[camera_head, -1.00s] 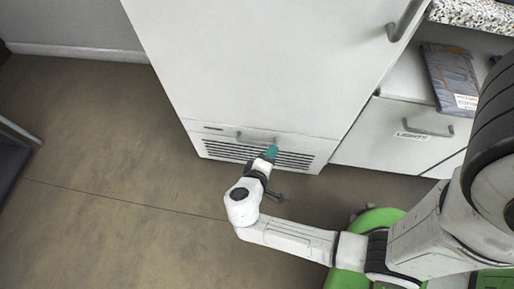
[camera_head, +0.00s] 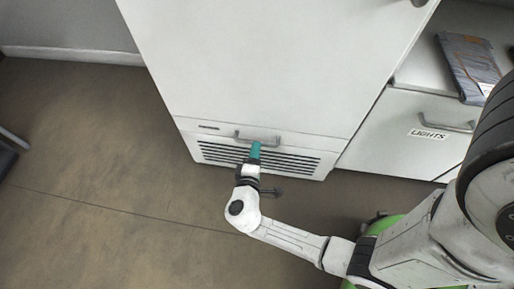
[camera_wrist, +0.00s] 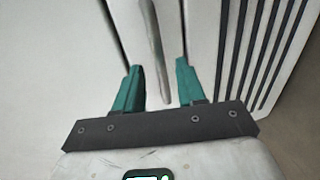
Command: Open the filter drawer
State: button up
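The filter drawer (camera_head: 222,136) is the low white front panel of a tall white cabinet, with dark slats below. It looks shut, flush with the door above. Its grey bar handle (camera_head: 257,137) runs across the upper part. My gripper (camera_head: 255,149), with teal fingers, is at the handle in the head view. In the wrist view my gripper (camera_wrist: 159,64) is open, and the handle (camera_wrist: 153,35) lies between the two fingers in the picture, with a gap on each side. I cannot tell whether the fingers reach past the bar. The slats (camera_wrist: 262,45) show to the right.
The tall cabinet door (camera_head: 265,60) rises above the drawer. The brown floor (camera_head: 100,150) is open to the left and in front.

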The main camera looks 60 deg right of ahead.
jog(key=shift+x, duration=1.45)
grip_shut()
